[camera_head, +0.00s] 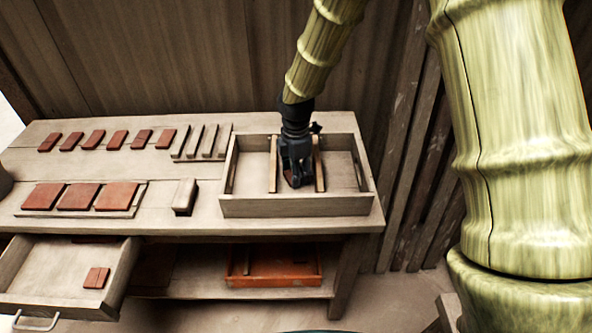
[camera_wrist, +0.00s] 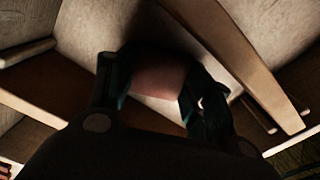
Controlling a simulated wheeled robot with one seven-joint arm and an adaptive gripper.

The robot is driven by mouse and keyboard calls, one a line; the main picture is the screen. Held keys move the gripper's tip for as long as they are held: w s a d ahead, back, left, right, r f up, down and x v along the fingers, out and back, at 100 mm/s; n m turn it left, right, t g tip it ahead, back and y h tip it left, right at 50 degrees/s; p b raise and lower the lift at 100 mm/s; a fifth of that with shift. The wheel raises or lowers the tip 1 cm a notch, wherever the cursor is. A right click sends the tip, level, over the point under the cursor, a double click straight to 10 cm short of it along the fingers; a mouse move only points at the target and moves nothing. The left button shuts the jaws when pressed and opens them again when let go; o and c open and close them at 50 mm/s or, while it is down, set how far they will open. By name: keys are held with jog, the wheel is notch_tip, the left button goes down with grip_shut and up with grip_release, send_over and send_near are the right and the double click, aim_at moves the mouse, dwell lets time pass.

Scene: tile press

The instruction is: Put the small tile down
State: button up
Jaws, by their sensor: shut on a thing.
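My gripper (camera_head: 297,177) reaches straight down into the wooden tray on the right of the bench, between two wooden strips. It is shut on a small reddish tile, which shows between the fingers in the wrist view (camera_wrist: 158,77). In the head view the fingers hide most of this tile. The tray (camera_head: 297,206) has a light floor and raised walls. I cannot tell whether the tile touches the tray floor.
Several small red tiles (camera_head: 95,139) lie in a back row on the bench, beside upright wooden slats (camera_head: 208,143). Larger tiles (camera_head: 78,196) lie on a board at front left. A wooden block (camera_head: 185,196) stands left of the tray. An open drawer (camera_head: 50,300) holds a tile. An orange tray (camera_head: 275,279) sits on the shelf below.

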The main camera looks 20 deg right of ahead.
jog(key=o, duration=1.1)
jog(key=shift+c, duration=0.2)
notch_tip(320, 180, up, 12)
jog(key=b, duration=0.1)
jog(key=shift+r, duration=0.15)
